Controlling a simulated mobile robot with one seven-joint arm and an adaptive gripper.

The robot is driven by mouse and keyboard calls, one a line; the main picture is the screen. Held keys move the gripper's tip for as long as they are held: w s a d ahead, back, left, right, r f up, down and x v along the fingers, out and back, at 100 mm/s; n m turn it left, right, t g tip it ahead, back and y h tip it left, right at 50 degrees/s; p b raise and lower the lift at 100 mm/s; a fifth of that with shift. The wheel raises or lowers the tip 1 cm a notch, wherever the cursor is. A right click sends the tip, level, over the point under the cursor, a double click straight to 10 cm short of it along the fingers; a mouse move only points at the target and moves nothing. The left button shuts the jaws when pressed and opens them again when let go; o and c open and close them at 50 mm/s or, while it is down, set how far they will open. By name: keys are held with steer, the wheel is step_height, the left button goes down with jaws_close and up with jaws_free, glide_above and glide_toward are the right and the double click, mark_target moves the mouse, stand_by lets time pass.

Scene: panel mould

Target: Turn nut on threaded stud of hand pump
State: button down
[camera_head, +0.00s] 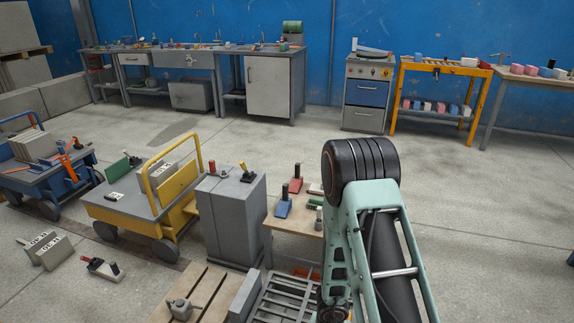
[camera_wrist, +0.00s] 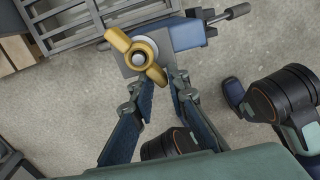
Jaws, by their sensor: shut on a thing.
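In the wrist view, the yellow wing nut (camera_wrist: 123,41) sits on a round grey stud (camera_wrist: 139,58) on the grey block of the hand pump. The hand pump has a blue body (camera_wrist: 186,33) and a dark handle reaching to the upper right. My gripper (camera_wrist: 161,82) comes up from below, its two fingers closed in at the near edge of the pump. The lower wing of the nut lies close to the fingertips. In the head view my arm hides the gripper.
A grey slatted rack (camera_head: 272,309) and a wooden pallet (camera_head: 213,284) lie low in front. A small table (camera_head: 282,228) with tools and a grey cabinet (camera_head: 222,222) stand behind them. A yellow cart (camera_head: 120,214) is to the left. Floor is clear on the right.

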steer(key=shift+w+a+m+y, duration=0.15)
steer(key=shift+a+m, duration=0.25)
steer(key=shift+a, duration=0.25)
steer(key=shift+w+a+m+y, duration=0.15)
steer(key=shift+a+m, duration=0.25)
steer(key=shift+a, duration=0.25)
steer(key=c, duration=1.8)
jaws_free()
steer(key=shift+s+a, duration=0.1)
steer(key=shift+o, duration=0.2)
steer(key=shift+s, duration=0.1)
steer(key=shift+r, duration=0.2)
step_height(320, 180, up, 12)
steer(key=shift+d+f, duration=0.15)
steer(key=shift+d, duration=0.25)
